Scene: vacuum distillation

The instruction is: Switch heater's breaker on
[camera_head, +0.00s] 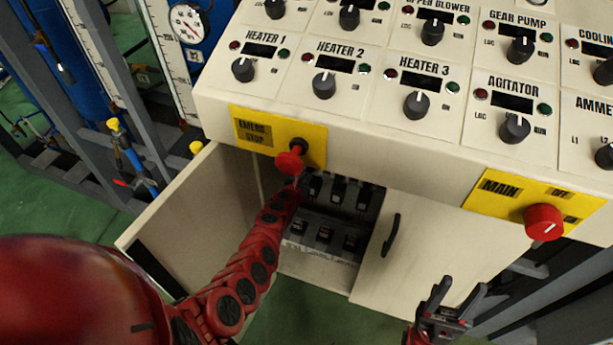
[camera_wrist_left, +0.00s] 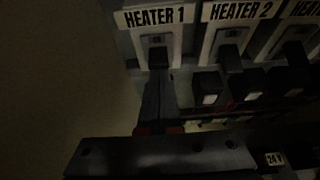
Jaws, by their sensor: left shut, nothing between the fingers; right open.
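The open cabinet under the panel holds rows of dark breakers (camera_head: 325,208). In the left wrist view the heater 1 breaker (camera_wrist_left: 157,42) sits under its "HEATER 1" label, with the heater 2 breaker (camera_wrist_left: 229,42) to its right. My left gripper (camera_wrist_left: 159,80) is shut and empty, its fingertips directly below the heater 1 breaker's dark lever; I cannot tell whether they touch. In the head view my left arm reaches into the cabinet and its fingertips are hard to make out. My right gripper (camera_head: 438,300) is open and empty, in front of the cabinet's right door.
The left cabinet door (camera_head: 190,215) stands open; the right door (camera_head: 420,245) has a black handle. The red emergency stop (camera_head: 290,161) juts out just above my left wrist. A red main switch (camera_head: 544,222) is at the right. Lower breakers sit right of my left fingers.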

